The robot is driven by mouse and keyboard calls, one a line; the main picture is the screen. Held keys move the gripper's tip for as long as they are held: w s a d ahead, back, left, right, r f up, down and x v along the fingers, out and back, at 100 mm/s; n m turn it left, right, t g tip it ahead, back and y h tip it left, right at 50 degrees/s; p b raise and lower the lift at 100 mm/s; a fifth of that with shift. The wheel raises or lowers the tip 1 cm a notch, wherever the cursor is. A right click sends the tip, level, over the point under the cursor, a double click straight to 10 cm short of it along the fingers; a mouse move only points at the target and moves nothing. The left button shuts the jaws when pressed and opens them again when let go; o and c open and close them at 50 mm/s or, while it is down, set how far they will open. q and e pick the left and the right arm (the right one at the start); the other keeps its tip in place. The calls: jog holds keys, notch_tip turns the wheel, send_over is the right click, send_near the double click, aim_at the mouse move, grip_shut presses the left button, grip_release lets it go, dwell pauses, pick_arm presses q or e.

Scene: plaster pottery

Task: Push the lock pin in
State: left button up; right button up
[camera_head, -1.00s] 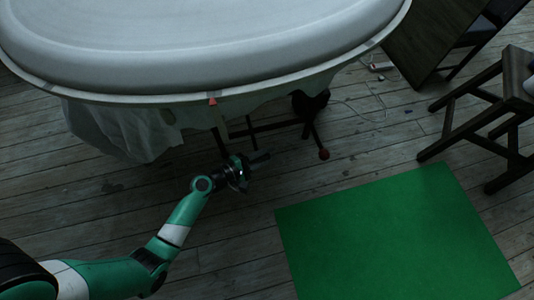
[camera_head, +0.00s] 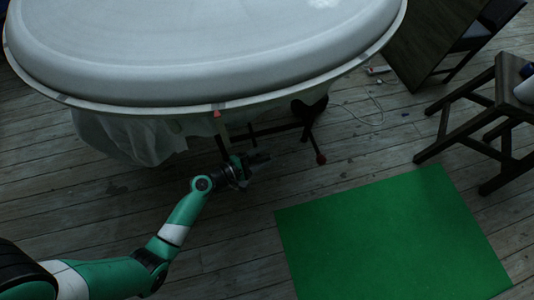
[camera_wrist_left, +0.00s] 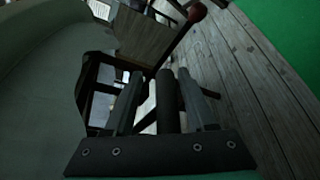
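A small red tip (camera_head: 217,114) shows at the rim's underside. My left gripper (camera_head: 258,159) is by the stand's lower bar, below the rim. In the left wrist view its two grey fingers (camera_wrist_left: 163,95) stand apart, with a dark cylinder (camera_wrist_left: 168,100) between them and a light gap on its left. I cannot tell whether this cylinder is the lock pin. My right gripper is not in view.
Pale cloth (camera_head: 130,137) hangs under the rim. A green mat (camera_head: 390,235) lies on the plank floor to the right. A dark stool (camera_head: 480,120) and a dark panel (camera_head: 425,40) stand at the right. A thin cord (camera_head: 375,110) lies on the floor.

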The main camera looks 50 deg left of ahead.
pick_arm(q)
jog(key=shift+f, duration=0.1)
jog(key=shift+s, duration=0.1)
jog(key=p+v, duration=0.3)
jog(key=v, duration=0.8)
jog(key=shift+s, duration=0.25)
